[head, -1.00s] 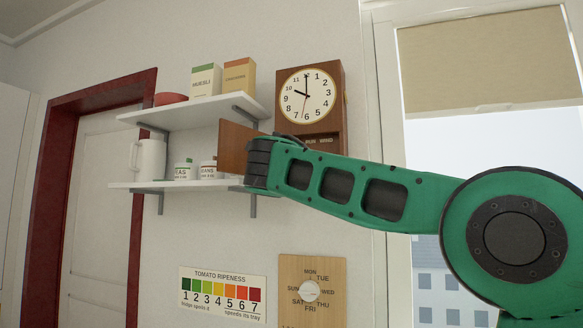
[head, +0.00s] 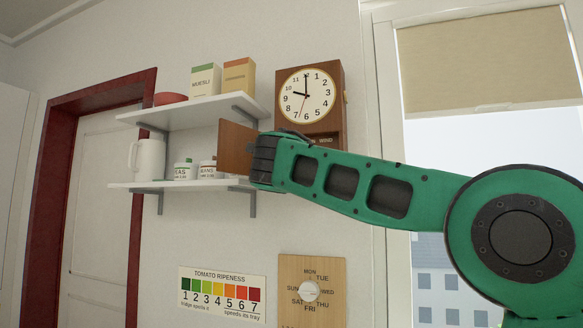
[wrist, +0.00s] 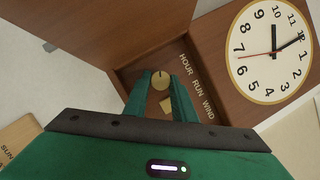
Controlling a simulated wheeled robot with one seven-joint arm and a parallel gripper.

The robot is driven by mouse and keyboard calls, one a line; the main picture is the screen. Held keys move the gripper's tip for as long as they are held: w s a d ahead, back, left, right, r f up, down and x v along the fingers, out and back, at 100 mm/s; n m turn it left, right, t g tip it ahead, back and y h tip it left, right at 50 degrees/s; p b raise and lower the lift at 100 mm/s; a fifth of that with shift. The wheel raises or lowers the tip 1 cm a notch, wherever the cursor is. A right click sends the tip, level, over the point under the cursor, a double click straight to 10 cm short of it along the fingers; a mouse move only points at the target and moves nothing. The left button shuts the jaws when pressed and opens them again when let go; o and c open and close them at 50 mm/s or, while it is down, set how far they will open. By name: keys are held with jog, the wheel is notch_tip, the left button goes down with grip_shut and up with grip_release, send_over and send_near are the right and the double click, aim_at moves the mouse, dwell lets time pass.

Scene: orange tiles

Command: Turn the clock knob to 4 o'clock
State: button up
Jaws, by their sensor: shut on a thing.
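The wooden wall clock (head: 340,84) hangs high right of the shelves, and its dial also shows in the wrist view (wrist: 259,68). Below the dial is an open recess marked HOUR, RUN, WIND. A round brass knob (wrist: 160,76) with a dark pointer mark sits in it. My gripper (wrist: 162,88) is shut on this knob, one green finger on each side. In the head view my arm hides the gripper and knob.
The clock's brown door panel (head: 234,148) stands open to the left. Two white shelves (head: 190,108) with boxes, jars and a jug are beside it. A wooden weekday dial (head: 290,268) and a tomato ripeness chart (head: 222,292) hang below. A window is right.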

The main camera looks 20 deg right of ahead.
jog(key=n+g, duration=0.2)
jog(key=n, duration=0.4)
jog(key=r+n+g, duration=0.1)
jog(key=n+g, duration=0.1)
jog(key=n, duration=0.4)
jog(key=n+g, duration=0.2)
jog(key=n, duration=0.4)
jog(key=shift+w+a+r+n+y, duration=0.15)
jog(key=shift+n+y, duration=0.15)
dwell(0.3)
jog(key=shift+r+n+g, duration=0.15)
jog(key=shift+n+g, duration=0.25)
jog(key=shift+n, duration=0.2)
jog(key=shift+a, duration=0.1)
dwell(0.4)
jog(key=o, duration=1.1)
jog(key=shift+w, duration=0.15)
jog(key=shift+c, duration=0.2)
jog(key=v, duration=1)
jog(key=shift+a, duration=0.3)
